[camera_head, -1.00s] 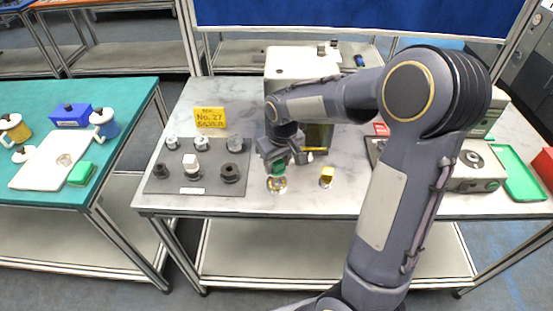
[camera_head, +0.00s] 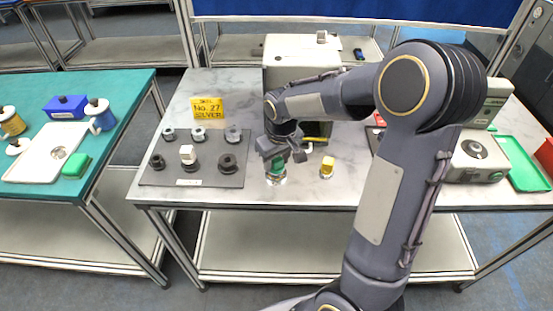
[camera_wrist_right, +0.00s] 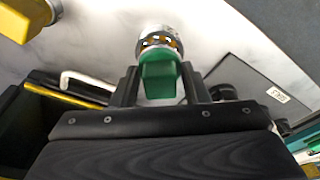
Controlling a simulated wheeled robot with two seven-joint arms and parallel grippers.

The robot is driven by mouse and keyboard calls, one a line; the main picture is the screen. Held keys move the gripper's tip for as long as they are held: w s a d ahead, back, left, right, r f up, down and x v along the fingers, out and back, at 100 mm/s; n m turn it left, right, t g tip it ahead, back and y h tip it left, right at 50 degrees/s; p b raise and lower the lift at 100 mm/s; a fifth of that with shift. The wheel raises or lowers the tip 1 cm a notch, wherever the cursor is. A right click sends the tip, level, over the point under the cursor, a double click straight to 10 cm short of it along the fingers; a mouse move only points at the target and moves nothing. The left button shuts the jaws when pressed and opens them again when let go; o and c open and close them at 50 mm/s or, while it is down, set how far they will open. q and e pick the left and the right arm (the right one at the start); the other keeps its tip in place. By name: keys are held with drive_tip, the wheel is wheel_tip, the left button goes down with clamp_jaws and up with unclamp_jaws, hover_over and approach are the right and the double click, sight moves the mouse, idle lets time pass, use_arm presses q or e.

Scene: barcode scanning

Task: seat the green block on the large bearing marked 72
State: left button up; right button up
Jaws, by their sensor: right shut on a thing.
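The green block (camera_head: 277,164) is between the fingers of my right gripper (camera_head: 280,158), which is shut on it. The block also shows between the two fingers in the wrist view (camera_wrist_right: 160,80). A silver and brass bearing (camera_head: 276,179) stands directly under the block on the table, and it shows just beyond the block in the wrist view (camera_wrist_right: 158,42). The block's lower end appears to meet the bearing's top. Whether it is fully seated I cannot tell. No number on the bearing is legible. My left gripper is not in view.
A yellow block on a small base (camera_head: 327,167) stands just right of the bearing. A grey board (camera_head: 165,179) with several dark and metal parts lies left. A yellow No. 27 sign (camera_head: 207,108) and a white machine (camera_head: 285,47) stand behind. The table front is clear.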

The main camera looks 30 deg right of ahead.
drive_tip(key=shift+f+b, duration=0.85)
drive_tip(key=shift+f, duration=0.2)
idle(0.6)
drive_tip(key=o, duration=1.5)
drive_tip(key=shift+r, duration=0.1)
wheel_tip(320, 180, up, 8)
drive_tip(key=p, duration=0.6)
drive_tip(key=shift+f, duration=0.25)
